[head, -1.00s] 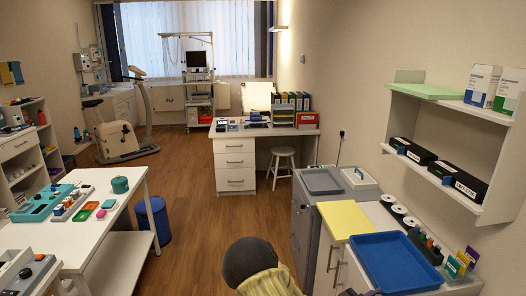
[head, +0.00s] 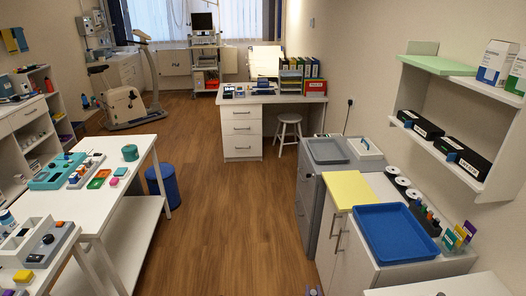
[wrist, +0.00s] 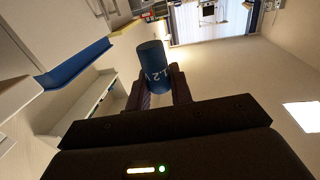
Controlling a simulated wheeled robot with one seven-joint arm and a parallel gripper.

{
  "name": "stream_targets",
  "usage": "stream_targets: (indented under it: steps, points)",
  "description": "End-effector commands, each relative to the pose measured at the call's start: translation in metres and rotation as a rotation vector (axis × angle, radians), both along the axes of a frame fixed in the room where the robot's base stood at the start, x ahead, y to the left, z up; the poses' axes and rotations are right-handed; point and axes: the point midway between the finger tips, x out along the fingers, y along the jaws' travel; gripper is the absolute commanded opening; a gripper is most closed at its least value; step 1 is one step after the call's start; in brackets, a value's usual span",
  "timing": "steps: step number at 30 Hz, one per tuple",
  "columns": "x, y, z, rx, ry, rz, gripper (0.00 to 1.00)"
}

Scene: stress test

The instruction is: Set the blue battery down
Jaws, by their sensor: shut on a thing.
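The blue battery (wrist: 152,62) is a dark blue cylinder with white lettering, seen in the wrist view. My gripper (wrist: 160,88) is shut on it, with a dark finger on each side of its lower part. The battery sticks out beyond the fingertips and touches nothing else that I can see. In the head view I cannot make out the battery or my gripper clearly.
A blue tray (head: 398,233) lies on the right cabinet; its edge also shows in the wrist view (wrist: 75,65). Near it are a yellow board (head: 348,188), white rolls (head: 403,181) and small coloured items. A white table (head: 105,205) stands left. The floor between is clear.

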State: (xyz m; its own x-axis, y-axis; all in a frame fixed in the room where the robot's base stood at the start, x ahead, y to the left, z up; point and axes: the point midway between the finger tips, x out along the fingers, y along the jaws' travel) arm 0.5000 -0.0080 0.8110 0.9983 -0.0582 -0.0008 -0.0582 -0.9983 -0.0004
Motion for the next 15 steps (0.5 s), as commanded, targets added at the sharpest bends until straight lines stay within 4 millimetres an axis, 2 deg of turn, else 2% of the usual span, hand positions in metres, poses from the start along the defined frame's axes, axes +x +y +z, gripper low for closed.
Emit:
stream_targets:
  steps: [4, 15]
  points:
    - [-0.0071, 0.0081, -0.0097, -0.001, 0.000, 0.054, 0.00]
    - [-0.0078, 0.0089, -0.0112, 0.001, -0.002, 0.058, 0.00]
